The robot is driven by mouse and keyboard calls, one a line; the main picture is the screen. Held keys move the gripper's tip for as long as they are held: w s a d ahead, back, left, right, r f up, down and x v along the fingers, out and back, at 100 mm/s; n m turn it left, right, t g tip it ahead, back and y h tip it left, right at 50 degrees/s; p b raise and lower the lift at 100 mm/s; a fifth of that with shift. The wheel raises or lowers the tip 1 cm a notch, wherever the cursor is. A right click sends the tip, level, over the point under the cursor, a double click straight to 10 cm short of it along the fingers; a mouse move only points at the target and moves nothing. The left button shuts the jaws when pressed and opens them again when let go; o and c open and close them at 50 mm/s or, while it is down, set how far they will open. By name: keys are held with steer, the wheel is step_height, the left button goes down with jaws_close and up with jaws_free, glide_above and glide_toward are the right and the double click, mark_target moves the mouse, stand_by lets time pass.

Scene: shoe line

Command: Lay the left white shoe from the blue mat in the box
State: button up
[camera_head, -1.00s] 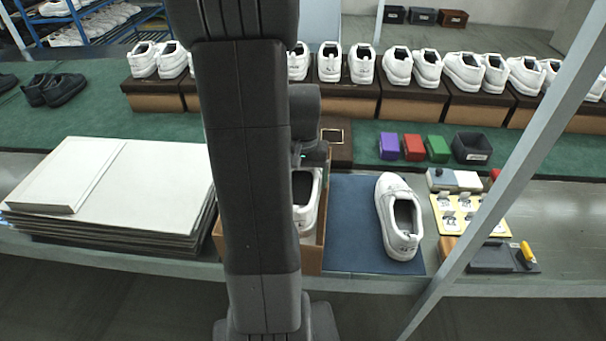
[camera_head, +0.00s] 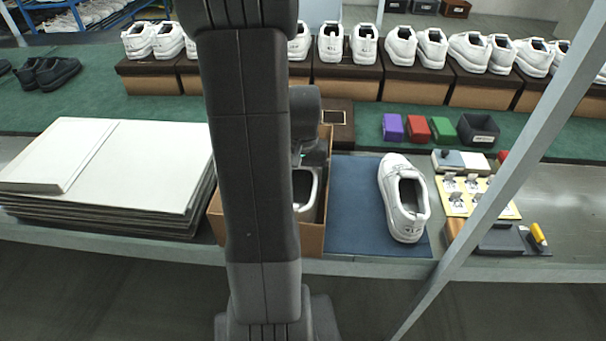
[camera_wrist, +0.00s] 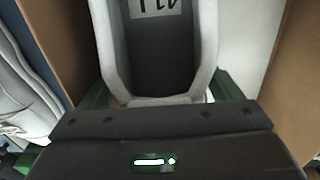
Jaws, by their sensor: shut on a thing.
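The held white shoe (camera_head: 305,190) is inside the open brown box (camera_head: 312,238), low between its walls; my arm hides much of both. In the wrist view the grey-lined opening of the shoe (camera_wrist: 205,50) sits between the green fingers of my gripper (camera_wrist: 162,92), which is shut on it. Brown box walls show on both sides there. I cannot tell whether the shoe touches the box floor. The blue mat (camera_head: 352,195) lies right of the box, with the other white shoe (camera_head: 403,198) on its right part.
A stack of white boards (camera_head: 110,165) stands left of the box. Right of the mat are a yellow card (camera_head: 478,196) with small parts and a dark tray (camera_head: 500,240). A slanted grey post (camera_head: 500,170) crosses the right side. Shoes on boxes line the back.

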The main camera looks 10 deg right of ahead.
steer(key=shift+f+b, duration=0.4)
steer(key=shift+f, duration=0.2)
stand_by(0.8)
steer(key=o, duration=1.1)
steer(key=shift+c, duration=0.2)
steer(key=shift+r, duration=0.1)
step_height(320, 180, up, 14)
steer(key=shift+f+p, duration=0.15)
steer(key=shift+p, duration=0.65)
steer(key=shift+f, duration=0.15)
step_height(320, 180, down, 13)
steer(key=shift+f+b, duration=0.2)
steer(key=shift+b, duration=0.6)
steer(key=shift+r, duration=0.2)
